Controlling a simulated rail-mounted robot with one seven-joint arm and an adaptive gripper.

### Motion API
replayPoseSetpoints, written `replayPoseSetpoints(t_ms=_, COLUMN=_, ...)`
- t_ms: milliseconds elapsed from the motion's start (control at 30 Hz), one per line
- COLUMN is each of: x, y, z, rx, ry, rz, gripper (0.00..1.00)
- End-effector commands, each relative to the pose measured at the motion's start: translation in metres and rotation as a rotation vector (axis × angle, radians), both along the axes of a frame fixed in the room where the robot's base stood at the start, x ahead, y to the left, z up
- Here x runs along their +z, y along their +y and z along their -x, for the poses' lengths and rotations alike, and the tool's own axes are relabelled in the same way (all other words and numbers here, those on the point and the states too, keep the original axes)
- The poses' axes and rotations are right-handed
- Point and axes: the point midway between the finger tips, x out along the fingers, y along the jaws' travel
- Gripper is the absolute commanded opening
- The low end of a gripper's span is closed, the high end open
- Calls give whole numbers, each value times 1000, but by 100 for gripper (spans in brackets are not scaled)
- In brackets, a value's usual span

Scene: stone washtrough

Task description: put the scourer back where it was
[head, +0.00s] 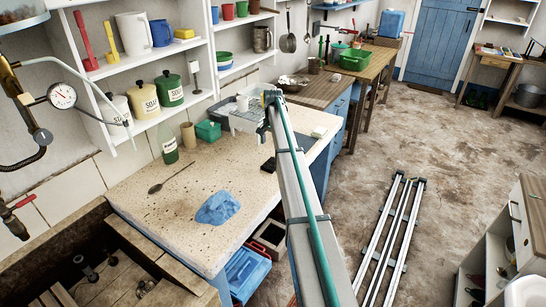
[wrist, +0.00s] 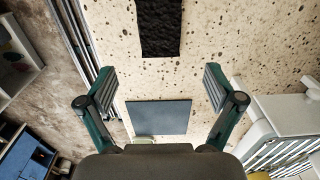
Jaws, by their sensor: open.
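A black, rough-textured pad that looks like the scourer (wrist: 160,28) lies flat on the speckled stone counter (wrist: 205,42), at the top of the wrist view. In the head view the dark pad (head: 268,164) lies left of my arm, near the counter's front edge. A smooth grey-blue square (wrist: 160,117) lies flat on the counter, bare on top. My gripper (wrist: 158,85) is open and empty above the counter, its fingers apart on either side of the gap between pad and square.
A white rack (wrist: 285,118) stands close to the right finger in the wrist view. A pale block (head: 319,131) lies on the counter right of my arm. A blue cloth (head: 217,208), a spoon (head: 170,178) and a green bottle (head: 167,145) are on the counter's left part.

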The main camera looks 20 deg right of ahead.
Motion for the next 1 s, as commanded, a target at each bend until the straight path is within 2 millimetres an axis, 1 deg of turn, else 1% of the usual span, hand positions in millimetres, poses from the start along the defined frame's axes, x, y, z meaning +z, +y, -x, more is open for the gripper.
replayPoseSetpoints(t_ms=133, x=19, y=0, z=-1, rx=0, ry=-1, rz=0, gripper=91)
replayPoseSetpoints(t_ms=300, x=29, y=0, z=0, rx=0, ry=0, rz=0, gripper=91)
replayPoseSetpoints(t_ms=767, x=30, y=-1, z=0, rx=-1, ry=-1, rz=1, gripper=91)
replayPoseSetpoints(t_ms=867, x=30, y=-13, z=2, rx=-14, ry=-11, rz=19, gripper=91)
replayPoseSetpoints(t_ms=967, x=31, y=-41, z=5, rx=-43, ry=-37, rz=66, gripper=91)
replayPoseSetpoints(t_ms=1000, x=32, y=-58, z=7, rx=-59, ry=-53, rz=96, gripper=91)
